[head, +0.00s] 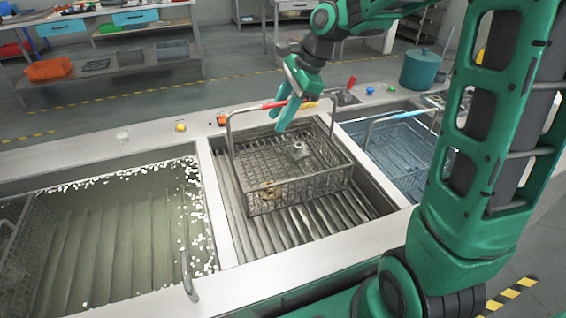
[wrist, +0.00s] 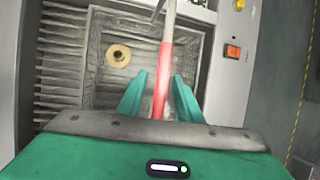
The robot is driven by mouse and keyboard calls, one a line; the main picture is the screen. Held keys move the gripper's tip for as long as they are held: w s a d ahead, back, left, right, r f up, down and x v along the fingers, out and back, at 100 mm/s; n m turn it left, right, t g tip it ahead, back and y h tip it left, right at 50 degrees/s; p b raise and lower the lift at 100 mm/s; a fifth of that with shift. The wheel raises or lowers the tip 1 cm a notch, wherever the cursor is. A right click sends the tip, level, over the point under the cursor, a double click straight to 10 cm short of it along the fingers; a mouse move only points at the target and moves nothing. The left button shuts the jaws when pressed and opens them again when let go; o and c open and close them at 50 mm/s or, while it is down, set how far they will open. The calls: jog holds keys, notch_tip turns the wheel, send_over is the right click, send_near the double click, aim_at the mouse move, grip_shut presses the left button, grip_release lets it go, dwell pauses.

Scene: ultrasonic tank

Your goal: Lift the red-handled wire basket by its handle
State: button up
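The wire basket (head: 300,185) sits in the middle tank, on its ribbed floor. Its tall grey handle arches above it, with a red grip (head: 272,104) at the top. My gripper (head: 281,118) points down at the red grip. In the wrist view, the red grip (wrist: 163,75) runs between the two teal fingers of my gripper (wrist: 159,80), with a gap visible on either side. The fingers are open. The basket holds a grey metal part (head: 298,150) and a brass ring (wrist: 118,55).
The left tank (head: 110,240) holds murky liquid with white flecks and another basket. The right tank (head: 400,150) holds blue liquid and a basket with a blue grip. An orange switch (wrist: 232,51) and yellow button (head: 181,127) sit on the rim.

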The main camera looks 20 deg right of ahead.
jog(key=shift+f, duration=0.2)
dwell(0.3)
grip_shut()
